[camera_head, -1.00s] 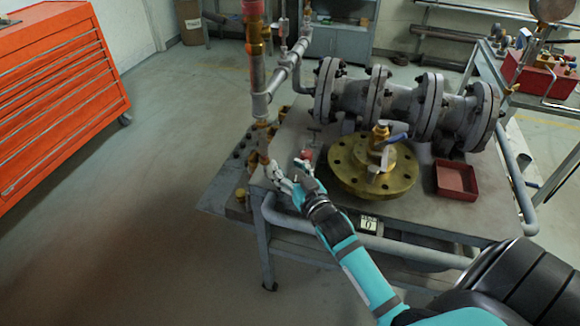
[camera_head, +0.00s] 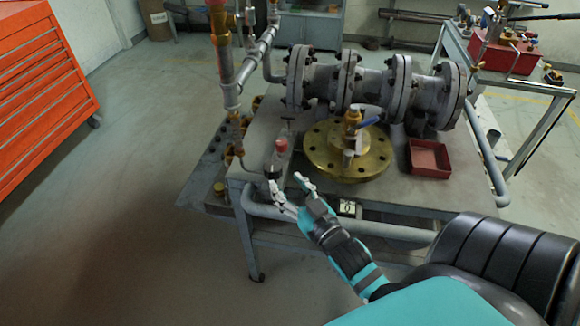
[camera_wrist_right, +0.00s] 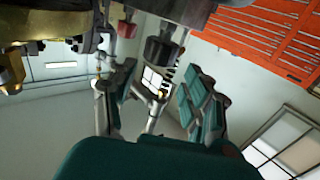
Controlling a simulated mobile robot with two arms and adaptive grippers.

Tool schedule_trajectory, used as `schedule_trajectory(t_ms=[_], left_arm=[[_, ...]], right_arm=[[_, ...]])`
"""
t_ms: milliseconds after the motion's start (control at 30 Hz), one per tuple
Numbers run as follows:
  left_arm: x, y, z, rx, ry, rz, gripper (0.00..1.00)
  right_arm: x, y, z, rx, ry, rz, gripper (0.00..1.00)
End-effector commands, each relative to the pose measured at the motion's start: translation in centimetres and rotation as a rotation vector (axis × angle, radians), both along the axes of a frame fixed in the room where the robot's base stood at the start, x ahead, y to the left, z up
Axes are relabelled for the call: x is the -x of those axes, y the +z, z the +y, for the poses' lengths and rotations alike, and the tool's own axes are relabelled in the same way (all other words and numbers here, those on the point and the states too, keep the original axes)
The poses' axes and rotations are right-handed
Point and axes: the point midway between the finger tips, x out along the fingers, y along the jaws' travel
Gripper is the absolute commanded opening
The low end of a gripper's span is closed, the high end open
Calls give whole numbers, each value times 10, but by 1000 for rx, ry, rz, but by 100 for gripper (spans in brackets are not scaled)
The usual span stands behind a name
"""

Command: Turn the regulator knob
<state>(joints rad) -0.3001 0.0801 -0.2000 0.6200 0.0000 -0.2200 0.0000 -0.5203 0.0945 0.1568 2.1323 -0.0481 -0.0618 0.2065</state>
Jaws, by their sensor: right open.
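The regulator's red knob (camera_head: 281,146) tops a small grey body near the table's left front corner, left of the brass flange. My right gripper (camera_head: 286,181) is open and empty in the head view. Its fingers are spread just in front of and below the regulator, apart from the red knob as far as I can tell. In the right wrist view the gripper (camera_wrist_right: 158,78) has its fingers apart. My left gripper is not in view.
The brass flange (camera_head: 322,155) with a valve stands right of the regulator. A flanged grey pipe (camera_head: 372,84) lies behind it. A vertical pipe (camera_head: 224,62) rises at left. A red tray (camera_head: 429,160) sits at right. The floor left of the table is clear.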

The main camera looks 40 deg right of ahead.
Motion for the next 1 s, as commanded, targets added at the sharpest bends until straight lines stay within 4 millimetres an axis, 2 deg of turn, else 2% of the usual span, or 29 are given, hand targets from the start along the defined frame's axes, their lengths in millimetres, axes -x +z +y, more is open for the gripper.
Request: schedule_trajectory(t_ms=[267, 300, 400, 433, 600, 700, 767, 867, 1000], left_arm=[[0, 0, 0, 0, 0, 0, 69], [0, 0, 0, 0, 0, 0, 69], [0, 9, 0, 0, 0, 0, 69], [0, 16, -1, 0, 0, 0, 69], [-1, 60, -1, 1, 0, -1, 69], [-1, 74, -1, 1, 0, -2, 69], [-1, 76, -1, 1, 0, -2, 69], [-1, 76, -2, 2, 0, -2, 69], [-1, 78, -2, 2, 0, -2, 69]], right_arm=[[3, 0, 0, 0, 0, -1, 50], [3, 0, 0, 0, 0, -1, 52], [9, 2, 2, 4, 22, 4, 65], [13, 4, 3, 8, 41, 6, 69], [61, 7, 0, 10, 154, 7, 69], [85, 7, -11, 5, 171, 4, 69], [92, 5, -15, 2, 172, 1, 69], [90, 4, -17, 0, 169, -6, 69], [69, 4, -16, 0, 167, -10, 69]])
